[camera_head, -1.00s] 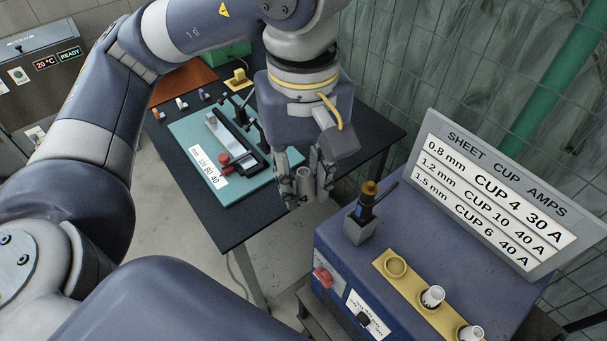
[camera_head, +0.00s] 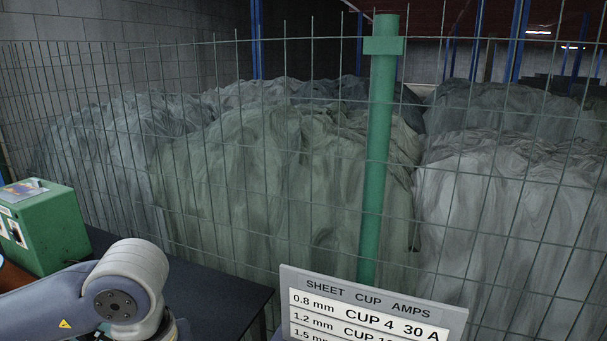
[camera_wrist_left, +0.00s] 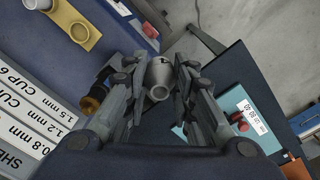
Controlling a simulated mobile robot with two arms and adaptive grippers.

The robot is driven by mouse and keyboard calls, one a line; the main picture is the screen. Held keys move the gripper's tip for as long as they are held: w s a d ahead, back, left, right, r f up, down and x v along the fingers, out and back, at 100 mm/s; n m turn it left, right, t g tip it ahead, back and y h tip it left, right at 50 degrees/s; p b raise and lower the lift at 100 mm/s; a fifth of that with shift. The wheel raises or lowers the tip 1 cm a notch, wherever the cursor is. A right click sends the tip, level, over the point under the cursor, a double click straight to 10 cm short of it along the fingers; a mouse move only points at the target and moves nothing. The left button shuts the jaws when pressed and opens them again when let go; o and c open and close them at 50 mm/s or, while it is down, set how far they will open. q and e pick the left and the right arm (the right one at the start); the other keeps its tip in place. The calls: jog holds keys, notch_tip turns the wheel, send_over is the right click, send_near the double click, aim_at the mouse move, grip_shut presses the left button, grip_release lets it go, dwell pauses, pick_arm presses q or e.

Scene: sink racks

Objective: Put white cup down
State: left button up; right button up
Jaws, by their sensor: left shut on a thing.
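In the left wrist view, my left gripper (camera_wrist_left: 160,90) is shut on a small, pale grey-white cup (camera_wrist_left: 160,76). The cup has a dark mark on its side, and its open end shows between the fingers. A yellow holder strip (camera_wrist_left: 93,29) lies on the blue machine at the top left, away from my gripper.
The cup-size sign (camera_head: 372,309) stands at the head view's bottom; the wire fence is behind it. A green box (camera_head: 50,232) stands at the left on the dark table (camera_head: 215,300). In the wrist view, a torch with an orange cap (camera_wrist_left: 93,101) is beside my fingers; a teal board (camera_wrist_left: 238,105) lies right.

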pick_arm(q)
notch_tip(320, 180, down, 8)
jog(key=w+a+m, duration=0.1)
jog(key=a+m, duration=0.1)
jog(key=m, duration=0.2)
jog(key=shift+w+a+b, duration=0.2)
jog(key=shift+b, duration=0.15)
